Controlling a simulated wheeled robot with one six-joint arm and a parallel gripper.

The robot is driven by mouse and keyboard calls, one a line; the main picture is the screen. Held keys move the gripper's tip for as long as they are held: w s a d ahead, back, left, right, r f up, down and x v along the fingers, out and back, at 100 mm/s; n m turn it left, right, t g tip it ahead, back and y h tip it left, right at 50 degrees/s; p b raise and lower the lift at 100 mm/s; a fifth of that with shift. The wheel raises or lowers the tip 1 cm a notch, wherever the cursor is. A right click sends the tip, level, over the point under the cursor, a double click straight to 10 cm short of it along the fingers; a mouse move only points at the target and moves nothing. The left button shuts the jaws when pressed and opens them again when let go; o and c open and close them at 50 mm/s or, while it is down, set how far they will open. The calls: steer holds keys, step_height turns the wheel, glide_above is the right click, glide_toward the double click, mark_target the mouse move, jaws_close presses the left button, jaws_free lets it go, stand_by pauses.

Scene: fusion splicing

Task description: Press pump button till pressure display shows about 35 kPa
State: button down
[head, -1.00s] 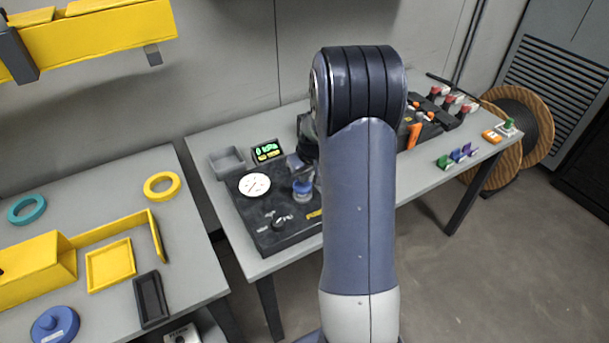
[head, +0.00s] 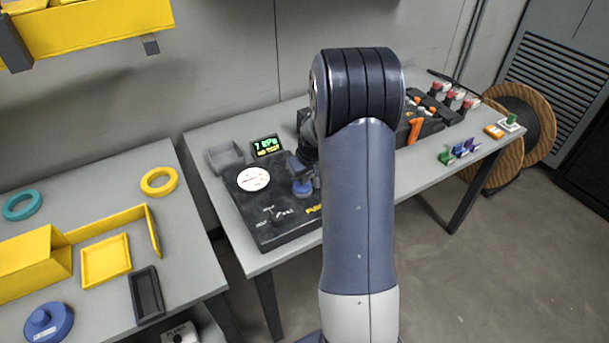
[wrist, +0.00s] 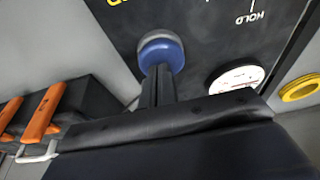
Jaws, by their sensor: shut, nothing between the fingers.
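The pump button (head: 303,191) is a round blue cap on the dark panel (head: 262,218); it also shows in the wrist view (wrist: 163,54). My gripper (wrist: 158,72) is shut and empty, its fingertips at the blue cap and seemingly in contact. In the head view my gripper (head: 302,178) comes down over the cap and hides part of it. The pressure display (head: 268,147), behind the panel, reads what looks like 7 kPa in green, with a yellow line below. A white round gauge (head: 253,179) sits left of the button; its needle is too small to read.
A switch (head: 278,216) is on the panel's front part. Dark gear with orange handles (head: 415,130) stands to the right. My arm hides the middle of the table.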

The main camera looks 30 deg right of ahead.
steer(key=shift+f, duration=0.15)
steer(key=shift+r+p, duration=0.3)
step_height(320, 180, up, 4)
steer(key=shift+r+p, duration=0.25)
steer(key=shift+p, duration=0.85)
steer(key=b+v, duration=0.1)
steer(key=v, duration=0.8)
steer(key=shift+b, duration=0.3)
steer(key=shift+r, duration=0.1)
